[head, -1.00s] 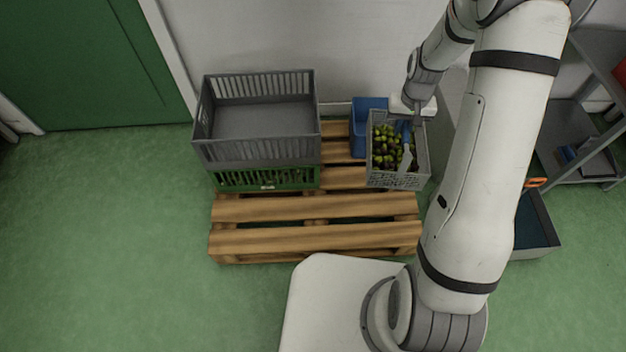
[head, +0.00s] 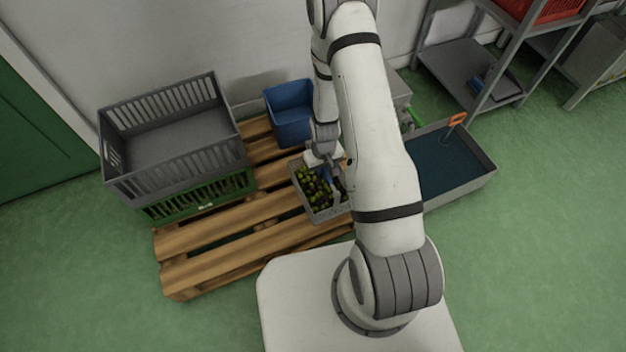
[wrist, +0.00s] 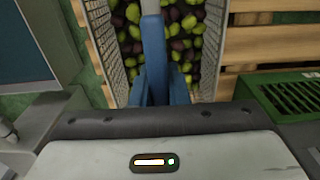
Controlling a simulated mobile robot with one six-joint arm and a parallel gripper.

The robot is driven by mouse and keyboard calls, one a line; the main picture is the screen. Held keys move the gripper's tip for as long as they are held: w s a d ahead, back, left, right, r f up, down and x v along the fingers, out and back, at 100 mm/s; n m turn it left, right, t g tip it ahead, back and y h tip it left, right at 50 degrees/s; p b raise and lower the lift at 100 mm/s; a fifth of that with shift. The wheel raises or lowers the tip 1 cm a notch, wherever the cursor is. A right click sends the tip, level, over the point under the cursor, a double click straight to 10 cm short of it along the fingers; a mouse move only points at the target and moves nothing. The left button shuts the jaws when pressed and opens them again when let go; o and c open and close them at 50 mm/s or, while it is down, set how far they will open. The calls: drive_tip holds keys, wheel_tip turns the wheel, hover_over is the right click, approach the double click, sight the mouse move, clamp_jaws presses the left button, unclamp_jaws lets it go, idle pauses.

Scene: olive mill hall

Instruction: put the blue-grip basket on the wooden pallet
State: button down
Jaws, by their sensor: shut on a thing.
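The blue-grip basket (head: 334,214) is grey, slatted and filled with green and dark olives. In the head view it is over the right part of the wooden pallet (head: 215,225); I cannot tell whether it touches the slats. My gripper (head: 328,168) is shut on its blue grip, which shows in the wrist view (wrist: 154,55). The basket walls (wrist: 207,50) stand on both sides of the grip there, with pallet slats (wrist: 265,45) to the right. My arm hides part of the basket's right side and of the pallet's right end.
A grey crate (head: 175,160) stands on a green crate (head: 205,196) at the pallet's left. A blue bin (head: 290,115) stands behind the basket. Right are a dark blue-bottomed tray (head: 480,180) with an orange-handled tool (head: 457,120) and a grey shelf (head: 470,75). Front slats are bare.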

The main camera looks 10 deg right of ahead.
drive_tip(key=b, duration=0.2)
hover_over(321, 188)
drive_tip(key=shift+w+d+f, duration=0.1)
drive_tip(key=shift+w+f, duration=0.05)
drive_tip(key=shift+f, duration=3.25)
drive_tip(key=c, duration=1.4)
unclamp_jaws()
